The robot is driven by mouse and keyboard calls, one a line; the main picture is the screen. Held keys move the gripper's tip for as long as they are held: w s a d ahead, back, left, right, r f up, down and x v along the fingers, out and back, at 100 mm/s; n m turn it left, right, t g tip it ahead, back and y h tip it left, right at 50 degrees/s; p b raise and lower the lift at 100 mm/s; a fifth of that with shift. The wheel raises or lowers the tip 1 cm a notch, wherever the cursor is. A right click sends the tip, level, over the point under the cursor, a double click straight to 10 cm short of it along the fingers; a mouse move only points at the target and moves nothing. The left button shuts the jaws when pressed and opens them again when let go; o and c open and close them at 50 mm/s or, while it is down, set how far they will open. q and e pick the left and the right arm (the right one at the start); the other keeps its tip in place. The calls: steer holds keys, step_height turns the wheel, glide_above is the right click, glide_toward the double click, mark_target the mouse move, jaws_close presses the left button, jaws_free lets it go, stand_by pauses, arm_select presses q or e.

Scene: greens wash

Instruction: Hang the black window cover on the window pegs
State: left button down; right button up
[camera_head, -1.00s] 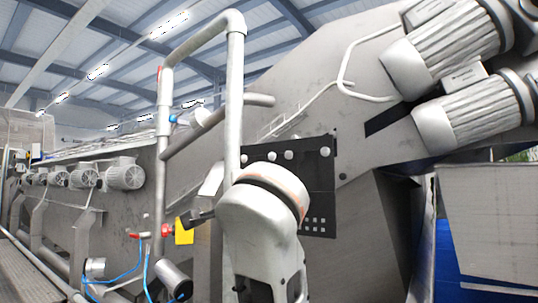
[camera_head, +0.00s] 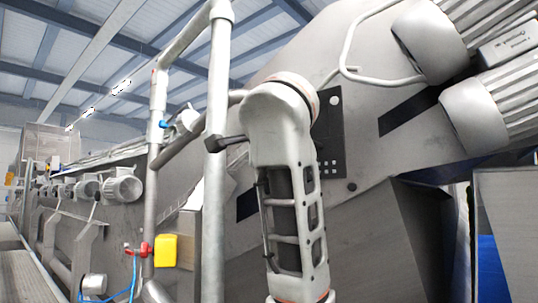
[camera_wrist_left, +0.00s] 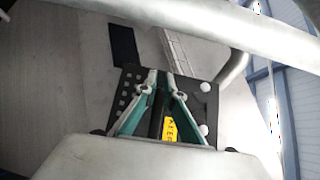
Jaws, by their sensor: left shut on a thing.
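The black window cover (camera_head: 329,130) shows behind my left arm in the head view, with a white round spot near its top and a grid of small pale spots. My arm hides most of it. In the left wrist view the cover (camera_wrist_left: 205,92) lies across the fingers of my left gripper (camera_wrist_left: 164,84), which is shut on a dark part of it. A dark slot (camera_head: 408,114) shows in the sloped machine side, and also in the wrist view (camera_wrist_left: 124,45). A small dark knob (camera_head: 352,187) sits on the machine wall. I cannot make out pegs clearly. My right gripper is not in view.
A grey pipe frame (camera_head: 216,150) stands close to the left of my arm; a pipe (camera_wrist_left: 200,18) also crosses the wrist view. Large motors (camera_head: 495,110) jut out at the right. A yellow box (camera_head: 166,250) and red valve are low at the left.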

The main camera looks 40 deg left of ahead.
arm_select(q)
steer(key=w+p, duration=0.2)
steer(key=w, duration=0.1)
steer(key=shift+w+d+r, duration=0.1)
steer(key=shift+d+r, duration=0.05)
steer(key=shift+d, duration=0.05)
steer(key=shift+w+p, duration=0.4)
steer(key=shift+w, duration=0.75)
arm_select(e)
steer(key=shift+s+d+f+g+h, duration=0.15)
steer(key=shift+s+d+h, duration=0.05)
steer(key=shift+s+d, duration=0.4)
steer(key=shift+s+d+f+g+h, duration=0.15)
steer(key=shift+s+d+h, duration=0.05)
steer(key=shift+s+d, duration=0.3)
arm_select(q)
steer(key=shift+d, duration=0.1)
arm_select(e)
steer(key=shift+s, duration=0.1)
arm_select(q)
steer(key=shift+w, duration=0.25)
steer(key=shift+w, duration=0.35)
